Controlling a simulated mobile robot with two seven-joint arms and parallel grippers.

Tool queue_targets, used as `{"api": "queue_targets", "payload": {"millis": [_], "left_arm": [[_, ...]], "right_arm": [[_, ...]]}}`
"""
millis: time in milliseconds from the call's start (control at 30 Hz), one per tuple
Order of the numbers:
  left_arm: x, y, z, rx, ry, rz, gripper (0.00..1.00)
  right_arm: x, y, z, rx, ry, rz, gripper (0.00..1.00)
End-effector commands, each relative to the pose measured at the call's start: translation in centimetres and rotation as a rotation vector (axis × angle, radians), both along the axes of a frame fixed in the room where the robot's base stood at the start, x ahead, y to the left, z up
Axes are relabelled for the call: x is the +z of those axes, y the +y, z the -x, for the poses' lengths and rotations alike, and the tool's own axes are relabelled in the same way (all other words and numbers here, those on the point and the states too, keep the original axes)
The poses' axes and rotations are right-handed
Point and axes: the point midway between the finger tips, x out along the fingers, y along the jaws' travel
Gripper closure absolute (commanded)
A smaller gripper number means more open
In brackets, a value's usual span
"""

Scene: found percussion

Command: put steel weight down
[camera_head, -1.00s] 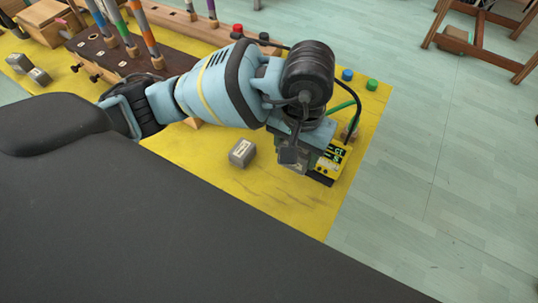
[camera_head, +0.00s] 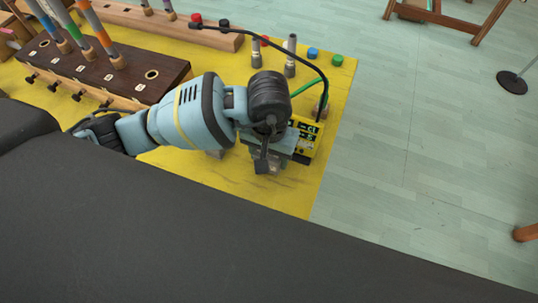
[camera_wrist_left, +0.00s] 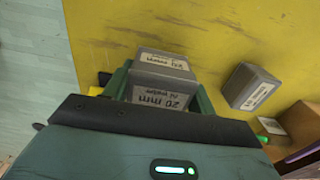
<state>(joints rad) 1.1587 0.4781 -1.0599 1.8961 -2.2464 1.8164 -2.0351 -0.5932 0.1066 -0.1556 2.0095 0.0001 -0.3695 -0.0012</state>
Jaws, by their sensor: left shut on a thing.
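My left gripper (camera_head: 268,168) is shut on a grey steel weight (camera_wrist_left: 165,80) with a white "20 mm" label. The weight sits between the green fingers in the left wrist view. The gripper hides most of it in the head view, and I cannot tell whether it touches the yellow surface (camera_head: 235,185). A second grey weight (camera_wrist_left: 250,87) rests on that surface beside the gripper. In the head view it is mostly hidden under my forearm (camera_head: 215,154). My right gripper is not in view.
A yellow and black box (camera_head: 304,138) with cables stands right beside the gripper. A dark wooden block (camera_head: 150,82) with coloured tubes is at the back left. Blue (camera_head: 313,53) and green (camera_head: 337,61) buttons are at the back. The yellow surface's front right part is bare.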

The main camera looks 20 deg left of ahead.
Motion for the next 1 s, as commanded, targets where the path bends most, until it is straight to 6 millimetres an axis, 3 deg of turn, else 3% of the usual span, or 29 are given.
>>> {"api": "queue_targets", "payload": {"millis": [100,500,533,600,700,1000], "left_arm": [[-1.01,-0.02,-0.02,-0.001,-0.001,0.001,0.87],[-1.49,-0.02,-0.05,-0.001,-0.002,0.001,0.87],[-1.6,0.0,0.01,-0.001,0.0,0.0,0.42],[-1.51,0.0,0.0,-0.001,-0.001,0.0,0.33],[-1.49,0.0,0.0,-0.001,-0.001,0.0,0.22],[-1.33,0.0,0.0,-0.001,-0.001,0.0,0.22]], "right_arm": [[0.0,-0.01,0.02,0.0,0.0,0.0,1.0],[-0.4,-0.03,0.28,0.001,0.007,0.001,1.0],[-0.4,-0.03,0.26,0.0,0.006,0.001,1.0],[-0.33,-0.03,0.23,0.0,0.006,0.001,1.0],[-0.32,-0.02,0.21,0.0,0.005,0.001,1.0],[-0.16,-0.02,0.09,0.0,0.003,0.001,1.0]]}}
